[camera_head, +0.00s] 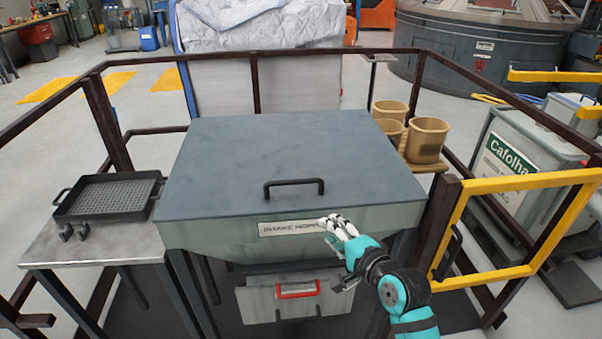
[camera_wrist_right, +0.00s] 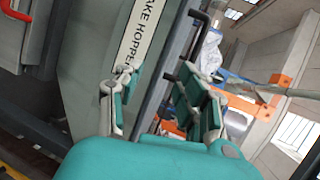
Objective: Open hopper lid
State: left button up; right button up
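The hopper lid (camera_head: 250,145) is a flat dark grey panel lying closed on the grey-green intake hopper (camera_head: 215,236). Its black bar handle (camera_head: 294,185) stands near the front edge; part of it shows in the wrist view (camera_wrist_right: 200,32). My right gripper (camera_head: 336,222) is in front of the hopper's front face, by the right part of the label, below and right of the handle and apart from it. In the wrist view my right gripper (camera_wrist_right: 160,88) has its fingers spread with nothing between them. My left gripper is out of view.
A metal side table (camera_head: 95,245) with a black perforated tray (camera_head: 108,198) stands left. Tan buckets (camera_head: 426,140) stand at the right rear. Dark railings surround the hopper, with a yellow gate (camera_head: 510,182) at right. A grey bin with a red handle (camera_head: 297,290) sits below.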

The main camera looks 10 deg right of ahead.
aim_at(295, 180)
notch_tip(295, 180, up, 6)
jog(key=t, duration=0.1)
jog(key=shift+m+y, duration=0.3)
jog(key=shift+m, duration=0.1)
jog(key=x, duration=1.7)
jog(key=shift+s+a+p, duration=0.1)
jog(key=shift+a+p, duration=0.05)
jog(key=shift+p, duration=0.25)
jog(key=shift+c, duration=0.3)
jog(key=shift+f, duration=0.1)
grip_shut()
